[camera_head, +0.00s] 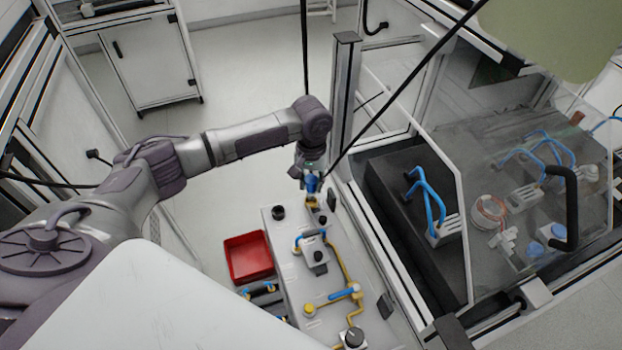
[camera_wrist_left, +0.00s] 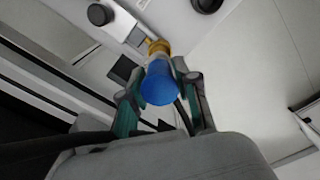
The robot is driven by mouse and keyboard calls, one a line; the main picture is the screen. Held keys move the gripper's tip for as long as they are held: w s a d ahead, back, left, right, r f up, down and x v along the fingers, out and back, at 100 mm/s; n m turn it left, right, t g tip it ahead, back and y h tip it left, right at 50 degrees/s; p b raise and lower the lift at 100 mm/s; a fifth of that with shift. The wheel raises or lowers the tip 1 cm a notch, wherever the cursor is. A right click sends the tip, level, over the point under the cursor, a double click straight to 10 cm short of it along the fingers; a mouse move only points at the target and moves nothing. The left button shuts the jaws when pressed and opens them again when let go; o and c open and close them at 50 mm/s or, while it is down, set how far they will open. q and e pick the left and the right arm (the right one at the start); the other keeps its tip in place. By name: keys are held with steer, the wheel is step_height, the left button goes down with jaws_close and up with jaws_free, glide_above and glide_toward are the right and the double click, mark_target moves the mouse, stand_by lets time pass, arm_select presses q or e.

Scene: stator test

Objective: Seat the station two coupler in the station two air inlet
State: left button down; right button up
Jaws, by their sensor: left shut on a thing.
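The blue coupler (camera_wrist_left: 160,84) is between the fingers of my left gripper (camera_wrist_left: 158,92), which is shut on it, in the left wrist view. A brass fitting (camera_wrist_left: 158,47), seemingly the air inlet, lies directly beyond the coupler's far end. In the head view the left gripper (camera_head: 312,178) hangs over the far end of the grey panel, with the blue coupler (camera_head: 313,186) below it and the brass fitting (camera_head: 312,202) just under that. The coupler and fitting look in line and close. I cannot tell how deeply they are joined. My right gripper is not in view.
The grey panel (camera_head: 286,262) carries a black knob (camera_head: 278,212), yellow piping (camera_head: 346,262) and a blue-handled valve (camera_head: 344,294). A red tray (camera_head: 250,279) lies to its left. A clear-walled enclosure stands right, its post (camera_head: 343,95) close to my left gripper.

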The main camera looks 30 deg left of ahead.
arm_select(q)
steer(key=shift+f, duration=0.55)
steer(key=shift+f, duration=0.6)
steer(key=shift+f, duration=0.6)
stand_by(0.6)
steer(key=c, duration=0.8)
jaws_free()
steer(key=shift+o, duration=0.2)
step_height(320, 180, up, 12)
steer(key=shift+r, duration=0.1)
